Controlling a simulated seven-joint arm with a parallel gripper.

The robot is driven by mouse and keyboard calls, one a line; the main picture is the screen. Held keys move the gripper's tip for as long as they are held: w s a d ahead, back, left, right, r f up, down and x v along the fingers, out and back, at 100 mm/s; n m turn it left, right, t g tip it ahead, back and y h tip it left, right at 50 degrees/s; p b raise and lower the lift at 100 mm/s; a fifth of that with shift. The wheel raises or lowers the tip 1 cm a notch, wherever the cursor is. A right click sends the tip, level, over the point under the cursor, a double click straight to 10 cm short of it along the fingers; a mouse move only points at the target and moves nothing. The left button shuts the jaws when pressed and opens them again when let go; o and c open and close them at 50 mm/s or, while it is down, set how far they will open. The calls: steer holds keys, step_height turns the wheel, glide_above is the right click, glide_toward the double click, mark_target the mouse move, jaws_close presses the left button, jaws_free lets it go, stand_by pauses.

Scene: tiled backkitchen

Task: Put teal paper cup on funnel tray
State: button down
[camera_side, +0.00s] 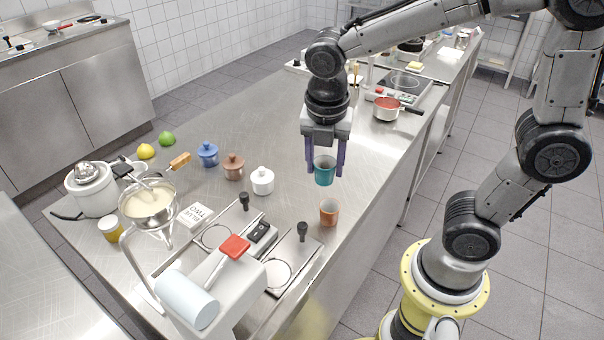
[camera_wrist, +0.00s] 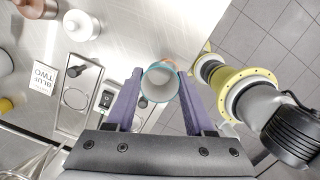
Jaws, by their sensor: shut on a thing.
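The teal paper cup (camera_side: 324,172) is upright between the fingers of my gripper (camera_side: 325,160), which is shut on it. In the wrist view my gripper (camera_wrist: 165,88) has a finger on each side of the teal cup, whose round mouth faces the camera. The cup appears to be off the counter; its exact height is hard to tell. Two flat metal trays with round rings, a left tray (camera_side: 207,228) and a right tray (camera_side: 297,252), lie toward the front. The left one is nearer the funnel (camera_side: 167,226); no label on either tray is readable.
An orange cup (camera_side: 329,212) stands just in front of the held cup. A switch box (camera_side: 262,235) and black-knobbed posts rise at the trays. A red-handled machine (camera_side: 235,248) is in the foreground.

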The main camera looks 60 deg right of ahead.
steer(key=s+r, duration=0.3)
steer(key=s, duration=0.3)
steer(key=w+a+r+n+y, duration=0.1)
steer(key=w+a+n, duration=0.3)
steer(key=w, duration=0.3)
steer(key=w+a+n, duration=0.4)
steer(key=w+n, duration=0.1)
steer(key=w, duration=0.2)
steer(key=w+a+f+n, duration=0.1)
steer(key=w+a+f, duration=0.1)
steer(key=a+f, duration=0.1)
steer(key=w+a+f+n, duration=0.1)
steer(key=w+a+f, duration=0.1)
steer(key=a, duration=0.1)
steer(key=w+a+f+n+t, duration=0.1)
steer(key=w+a+f, duration=0.1)
steer(key=a+f, duration=0.1)
steer(key=shift+a+f, duration=0.1)
steer(key=shift+f, duration=0.2)
steer(key=shift+s+a+f, duration=0.1)
steer(key=shift+a+f, duration=0.1)
steer(key=shift+f, duration=1.7)
steer(key=shift+f, duration=0.2)
